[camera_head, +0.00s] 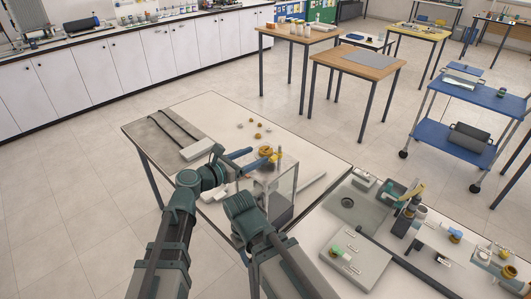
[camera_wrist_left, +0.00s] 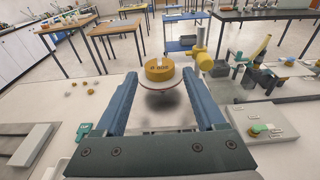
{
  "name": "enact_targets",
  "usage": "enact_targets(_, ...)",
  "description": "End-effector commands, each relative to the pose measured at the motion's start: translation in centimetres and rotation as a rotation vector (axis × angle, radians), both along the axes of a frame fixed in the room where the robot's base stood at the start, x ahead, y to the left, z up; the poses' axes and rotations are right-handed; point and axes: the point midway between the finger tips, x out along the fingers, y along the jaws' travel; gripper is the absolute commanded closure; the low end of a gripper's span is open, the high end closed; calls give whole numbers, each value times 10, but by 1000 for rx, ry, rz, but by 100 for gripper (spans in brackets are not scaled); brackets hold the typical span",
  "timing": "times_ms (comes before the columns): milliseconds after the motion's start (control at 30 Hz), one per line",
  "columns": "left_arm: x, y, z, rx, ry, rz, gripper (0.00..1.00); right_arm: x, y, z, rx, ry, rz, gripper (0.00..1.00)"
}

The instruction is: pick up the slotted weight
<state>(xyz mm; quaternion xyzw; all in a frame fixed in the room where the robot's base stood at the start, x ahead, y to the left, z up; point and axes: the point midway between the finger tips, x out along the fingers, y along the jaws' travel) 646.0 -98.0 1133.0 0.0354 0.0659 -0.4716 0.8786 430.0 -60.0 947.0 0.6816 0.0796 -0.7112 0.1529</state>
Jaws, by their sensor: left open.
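The slotted weight is a brass-yellow disc with a notch in its rim (camera_wrist_left: 159,70). In the left wrist view it sits on a thin round plate, ahead of and between my left fingertips. It also shows in the head view (camera_head: 265,151), just beyond the blue fingers. My left gripper (camera_head: 247,158) is open, its two blue fingers apart on either side of the line to the weight; it also shows in the left wrist view (camera_wrist_left: 160,82). I see no contact with the weight. My right arm shows in the head view, but its fingers do not.
A yellow-topped part (camera_wrist_left: 204,60) stands close right of the weight. Several small brass pieces (camera_head: 257,135) lie on the white tabletop (camera_head: 219,110). A grey flat block (camera_head: 196,149) lies to the left. Instruments and a grey box (camera_head: 354,253) fill the table at right.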

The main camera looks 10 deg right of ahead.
Motion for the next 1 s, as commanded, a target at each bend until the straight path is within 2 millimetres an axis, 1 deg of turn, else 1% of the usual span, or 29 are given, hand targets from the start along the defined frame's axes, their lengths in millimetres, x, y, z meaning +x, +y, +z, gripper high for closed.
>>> enact_targets(33, 6, -7, -1, 0, -1, -2, 28, 0, 0, -1, 0, 0, 0, 50)
enact_targets(233, 23, -31, -5, 0, -1, -2, 28, 0, 0, -5, 0, 0, 0, 50)
enact_targets(333, 25, -35, -6, 0, 0, -1, 28, 0, 0, -6, 0, 0, 0, 50)
enact_targets(500, 24, -35, -5, 0, 0, 0, 28, 0, 0, -5, 0, 0, 0, 50)
enact_targets(567, 24, -35, -5, 0, 0, 0, 37, 0, 0, -5, 0, 0, 0, 50)
enact_targets(600, 24, -35, -5, 0, 0, 0, 44, 0, 0, -5, 0, 0, 0, 50)
enact_targets(667, 24, -35, -5, 0, 0, 0, 55, 0, 0, -5, 0, 0, 0, 50)
enact_targets(800, 24, -35, -5, 0, 0, 0, 80, 0, 0, -5, 0, 0, 0, 50)
enact_targets(867, 24, -35, -5, 0, 0, 0, 91, 0, 0, -5, 0, 0, 0, 50)
enact_targets(900, 24, -35, -5, 0, 0, 0, 98, 0, 0, -5, 0, 0, 0, 50)
enact_targets(933, 24, -34, -5, 0, 0, 0, 100, 0, 0, -5, 0, 0, 0, 50)
enact_targets(1000, 24, -35, -5, 0, 0, 0, 100, 0, 0, -5, 0, 0, 0, 50)
